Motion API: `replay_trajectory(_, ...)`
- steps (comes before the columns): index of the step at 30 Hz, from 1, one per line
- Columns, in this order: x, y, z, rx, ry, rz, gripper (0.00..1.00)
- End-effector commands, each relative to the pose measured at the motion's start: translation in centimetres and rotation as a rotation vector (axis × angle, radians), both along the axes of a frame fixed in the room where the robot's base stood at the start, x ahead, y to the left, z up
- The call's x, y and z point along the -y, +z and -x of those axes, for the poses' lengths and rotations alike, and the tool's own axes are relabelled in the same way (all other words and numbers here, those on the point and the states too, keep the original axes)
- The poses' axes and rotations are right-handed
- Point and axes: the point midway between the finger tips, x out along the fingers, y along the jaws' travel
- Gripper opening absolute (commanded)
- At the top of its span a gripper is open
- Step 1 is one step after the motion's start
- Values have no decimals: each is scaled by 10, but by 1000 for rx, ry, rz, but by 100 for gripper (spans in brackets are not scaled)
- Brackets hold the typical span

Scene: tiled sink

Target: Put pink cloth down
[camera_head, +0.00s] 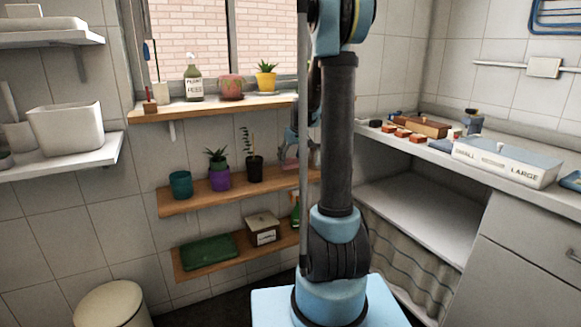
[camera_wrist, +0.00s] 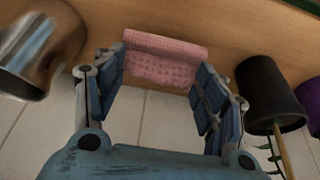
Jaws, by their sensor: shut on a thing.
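The pink cloth (camera_wrist: 165,60) is a folded, textured piece between the two fingers of my gripper (camera_wrist: 157,80) in the wrist view. The fingers are shut on it. The cloth is at the middle wooden shelf (camera_wrist: 225,30); I cannot tell whether it rests on the board or is just above it. In the head view the cloth (camera_head: 288,163) shows as a small pink patch beside my arm, at the right part of that shelf (camera_head: 190,202). My arm hides part of the gripper there.
In the wrist view, which looks upside down, a black plant pot (camera_wrist: 270,95) stands close on the right and a shiny metal container (camera_wrist: 40,45) on the left. A purple pot (camera_head: 219,181) is farther along the shelf. Another shelf (camera_head: 215,112) runs above.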

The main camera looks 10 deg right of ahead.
Motion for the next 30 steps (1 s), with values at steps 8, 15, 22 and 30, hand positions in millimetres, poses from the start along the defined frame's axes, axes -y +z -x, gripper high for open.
replay_trajectory(8, 2, -26, 0, 0, -2, 0, 35)
replay_trajectory(15, 0, -36, -3, 0, -1, 1, 35)
replay_trajectory(22, 0, -38, -4, 0, -1, 1, 35)
replay_trajectory(30, 0, -37, -4, 0, -1, 1, 85)
